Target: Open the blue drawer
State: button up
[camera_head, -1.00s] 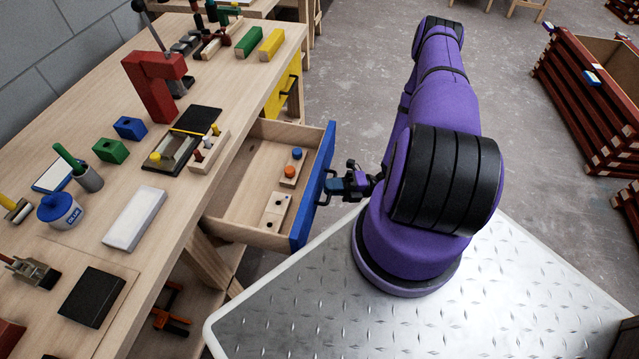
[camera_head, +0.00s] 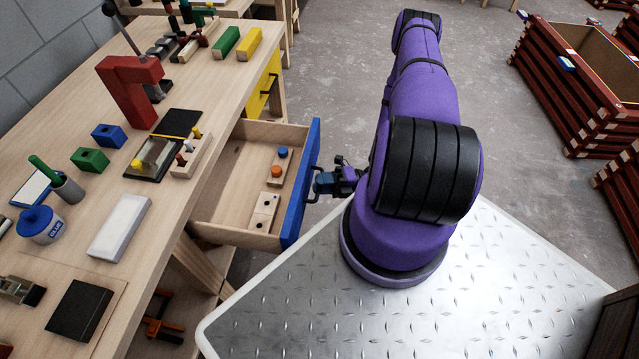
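The blue drawer (camera_head: 303,185) is pulled well out of the wooden workbench, with its bare wood interior showing. Inside it lie a small block with a blue and an orange peg (camera_head: 279,170) and a pale block with dark holes (camera_head: 264,212). The dark bar handle (camera_head: 313,194) is on the outer side of the blue front. My gripper (camera_head: 321,183) is at this handle, its tip overlapping it in the picture. The fingers are too small and dark to show whether they are closed around the bar.
A yellow drawer (camera_head: 262,88) sits farther along the bench (camera_head: 60,240). The bench top holds a red clamp-like stand (camera_head: 132,90), a glue pot (camera_head: 40,224), a white block (camera_head: 119,226) and small tools. Slatted red crates (camera_head: 575,95) stand at the right. Open floor lies behind my arm.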

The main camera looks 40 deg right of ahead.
jog(key=v, duration=1)
jog(key=shift+d, duration=0.1)
